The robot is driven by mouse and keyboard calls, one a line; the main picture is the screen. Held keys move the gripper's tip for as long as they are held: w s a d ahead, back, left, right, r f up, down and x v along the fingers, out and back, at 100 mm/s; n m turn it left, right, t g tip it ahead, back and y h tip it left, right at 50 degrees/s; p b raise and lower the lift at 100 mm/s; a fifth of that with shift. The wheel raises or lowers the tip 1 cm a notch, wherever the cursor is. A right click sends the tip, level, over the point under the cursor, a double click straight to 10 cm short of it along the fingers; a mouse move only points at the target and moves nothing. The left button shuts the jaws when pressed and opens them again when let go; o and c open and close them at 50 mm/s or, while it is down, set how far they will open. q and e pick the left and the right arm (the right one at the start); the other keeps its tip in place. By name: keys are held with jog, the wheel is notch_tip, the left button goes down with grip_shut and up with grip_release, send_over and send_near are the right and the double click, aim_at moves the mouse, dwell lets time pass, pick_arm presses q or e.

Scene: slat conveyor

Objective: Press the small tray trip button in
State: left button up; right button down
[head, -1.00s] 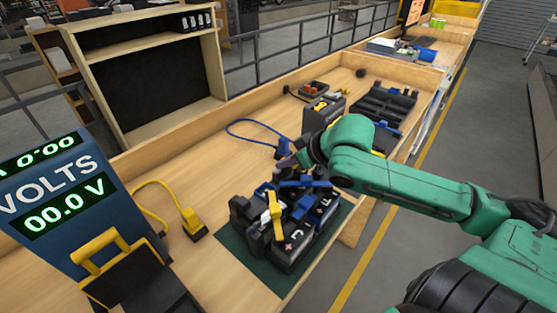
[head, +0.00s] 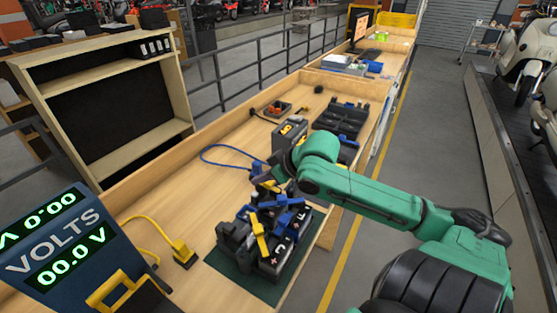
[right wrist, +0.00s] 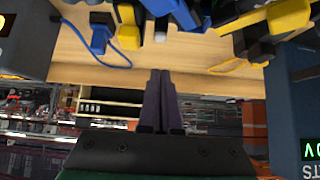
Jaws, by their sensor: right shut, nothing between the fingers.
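I cannot pick out a tray trip button for certain in either view. A small pale stub (right wrist: 160,37) shows near the top of the right wrist view, just beyond my fingertips; I cannot tell what it is. My left gripper is out of view.
The batteries stand on a green mat (head: 232,273) on the wooden bench (head: 183,205). A blue meter (head: 66,235) stands at the left. A yellow plug (head: 183,252) and a blue cable (head: 212,148) lie on the bench. A black tray (head: 340,120) is farther back.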

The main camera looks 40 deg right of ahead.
jog(key=p+v, duration=0.4)
jog(key=v, duration=0.4)
jog(key=shift+s+r, duration=0.25)
jog(key=shift+s, duration=0.15)
jog(key=shift+w, duration=0.15)
